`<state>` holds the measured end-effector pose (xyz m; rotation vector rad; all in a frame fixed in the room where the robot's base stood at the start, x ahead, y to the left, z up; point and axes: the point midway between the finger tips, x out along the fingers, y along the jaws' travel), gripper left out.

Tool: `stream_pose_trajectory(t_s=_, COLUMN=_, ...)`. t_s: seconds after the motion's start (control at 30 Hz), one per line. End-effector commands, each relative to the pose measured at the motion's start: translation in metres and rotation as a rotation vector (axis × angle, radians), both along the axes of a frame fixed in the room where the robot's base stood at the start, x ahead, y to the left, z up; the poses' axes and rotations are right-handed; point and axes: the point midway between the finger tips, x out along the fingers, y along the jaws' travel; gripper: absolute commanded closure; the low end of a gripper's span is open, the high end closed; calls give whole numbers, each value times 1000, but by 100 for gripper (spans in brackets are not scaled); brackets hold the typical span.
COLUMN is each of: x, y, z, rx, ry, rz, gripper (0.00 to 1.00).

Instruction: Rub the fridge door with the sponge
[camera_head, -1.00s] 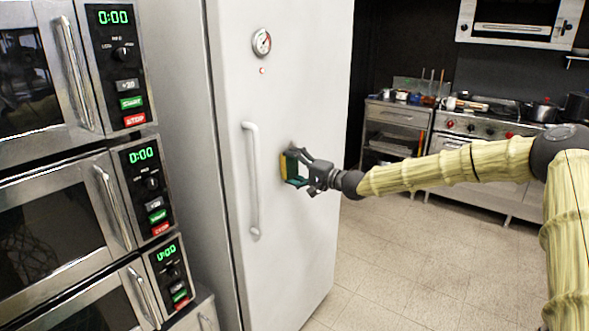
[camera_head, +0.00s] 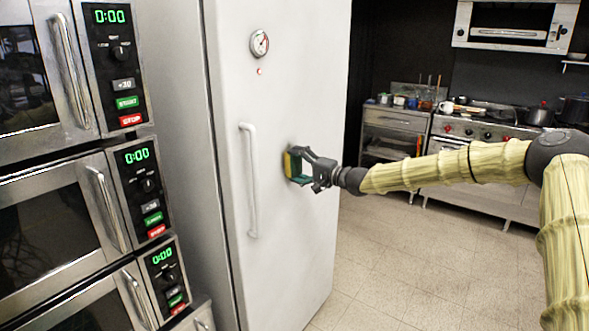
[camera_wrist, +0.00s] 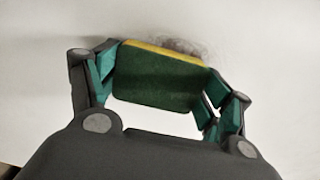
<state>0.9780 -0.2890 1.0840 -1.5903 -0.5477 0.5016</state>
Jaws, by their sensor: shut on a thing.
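The white fridge door (camera_head: 285,95) stands upright in the middle of the head view, with a vertical handle (camera_head: 250,180) on its left part. My gripper (camera_head: 300,166) is at the door, right of the handle, shut on a green and yellow sponge (camera_head: 289,165). In the wrist view the sponge (camera_wrist: 160,78) sits between the fingers, its yellow edge towards the door (camera_wrist: 270,40). It appears to touch the door. A dark grey smudge (camera_wrist: 190,46) shows on the door just beyond the sponge's yellow edge, partly hidden by it.
A round gauge (camera_head: 259,43) is on the upper door. Stacked steel ovens (camera_head: 60,210) stand close on the left. A stove (camera_head: 470,150) and a steel cabinet (camera_head: 392,135) are at the back right. The tiled floor (camera_head: 400,260) right of the fridge is clear.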

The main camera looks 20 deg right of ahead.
Motion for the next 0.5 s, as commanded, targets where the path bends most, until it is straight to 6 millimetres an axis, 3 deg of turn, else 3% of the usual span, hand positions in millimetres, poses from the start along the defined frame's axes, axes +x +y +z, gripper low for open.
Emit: stream_pose_trajectory(t_s=0.5, x=19, y=-21, z=-1, rx=-1, ry=-1, rz=-1, gripper=40)
